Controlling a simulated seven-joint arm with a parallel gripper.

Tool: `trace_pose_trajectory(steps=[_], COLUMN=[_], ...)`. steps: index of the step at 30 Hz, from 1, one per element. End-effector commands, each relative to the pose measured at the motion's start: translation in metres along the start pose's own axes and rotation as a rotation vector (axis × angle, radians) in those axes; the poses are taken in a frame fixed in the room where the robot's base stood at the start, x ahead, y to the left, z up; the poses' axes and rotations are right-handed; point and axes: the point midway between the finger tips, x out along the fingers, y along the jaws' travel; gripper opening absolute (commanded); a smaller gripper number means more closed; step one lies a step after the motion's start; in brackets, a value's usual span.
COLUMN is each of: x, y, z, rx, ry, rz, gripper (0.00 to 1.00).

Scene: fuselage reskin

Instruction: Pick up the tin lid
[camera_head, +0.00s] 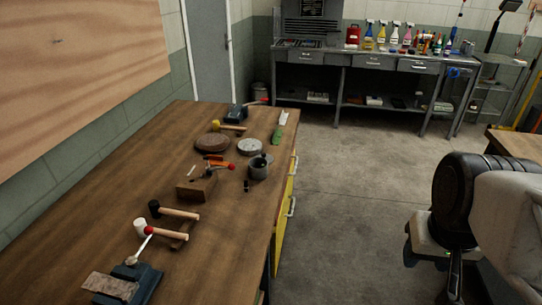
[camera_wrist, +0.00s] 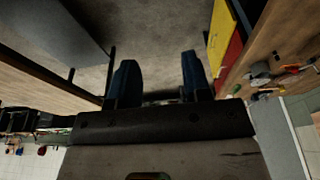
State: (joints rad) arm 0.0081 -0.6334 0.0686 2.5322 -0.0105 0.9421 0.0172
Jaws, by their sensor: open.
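A flat round grey disc (camera_head: 249,147), which looks like the tin lid, lies on the wooden workbench (camera_head: 110,200) in the head view. A grey tin (camera_head: 259,168) stands just in front of it, with something dark at its top. My gripper (camera_wrist: 160,80) shows in the wrist view with its two blue fingers apart and nothing between them. It is over the floor, well away from the bench items. I cannot make out the lid among the small bench items in the wrist view.
A brown round block (camera_head: 212,143) lies left of the disc. An orange-handled tool (camera_head: 221,165), a wooden block (camera_head: 196,188), mallets (camera_head: 178,213) and a vise (camera_head: 125,284) are nearer. A green item (camera_head: 277,135) lies behind right. Open floor (camera_head: 350,200) lies right of the bench.

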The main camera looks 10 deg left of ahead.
Motion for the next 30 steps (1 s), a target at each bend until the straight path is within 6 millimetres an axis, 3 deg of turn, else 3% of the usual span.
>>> trace_pose_trajectory(steps=[2, 11, 23, 30], x=[0.0, 0.0, -0.002, -0.006], y=[0.0, 0.0, -0.002, -0.01], z=[0.0, 0.0, -0.008, -0.042], rx=[0.0, 0.0, -0.003, -0.014], ry=[0.0, 0.0, -0.002, -0.016], rz=[0.0, 0.0, -0.001, -0.006], gripper=[0.54, 1.0, 1.0, 1.0])
